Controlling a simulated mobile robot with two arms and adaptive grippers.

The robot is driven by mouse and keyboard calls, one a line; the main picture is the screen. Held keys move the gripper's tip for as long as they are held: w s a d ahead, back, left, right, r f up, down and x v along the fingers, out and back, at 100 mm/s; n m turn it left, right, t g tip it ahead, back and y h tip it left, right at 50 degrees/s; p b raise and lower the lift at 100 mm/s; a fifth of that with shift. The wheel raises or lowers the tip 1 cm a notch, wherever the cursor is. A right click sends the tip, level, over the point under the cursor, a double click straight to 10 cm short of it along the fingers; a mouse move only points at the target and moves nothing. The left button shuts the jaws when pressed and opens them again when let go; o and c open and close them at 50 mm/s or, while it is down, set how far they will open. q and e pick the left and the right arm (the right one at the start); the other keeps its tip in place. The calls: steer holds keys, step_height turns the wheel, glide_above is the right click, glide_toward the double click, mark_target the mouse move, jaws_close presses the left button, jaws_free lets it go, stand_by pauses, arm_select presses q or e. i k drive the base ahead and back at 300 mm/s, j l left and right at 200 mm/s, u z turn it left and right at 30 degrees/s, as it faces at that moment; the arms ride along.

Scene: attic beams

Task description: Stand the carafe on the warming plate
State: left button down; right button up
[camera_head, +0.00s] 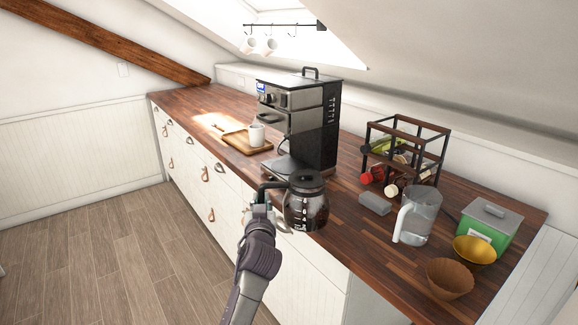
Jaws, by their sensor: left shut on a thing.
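The glass carafe (306,207) has a black lid and handle and dark liquid inside. My left gripper (264,201) is shut on the carafe's handle, and the carafe is upright at the front edge of the counter, in front of the coffee machine. Whether its base touches anything cannot be told. The black and steel coffee machine (322,125) stands on the counter. Its low base with the warming plate (287,166) faces me, partly hidden behind the carafe and handle. My right gripper is not in view.
A white mug (256,135) on a wooden tray (238,143) stands left of the machine.

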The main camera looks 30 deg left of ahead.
mark_target(281, 167)
steer(key=i+j, duration=0.6)
steer(key=j, duration=0.25)
steer(key=i+j+z, duration=0.1)
steer(key=i+j, duration=0.2)
steer(key=k+j, duration=0.05)
steer(key=j, duration=0.05)
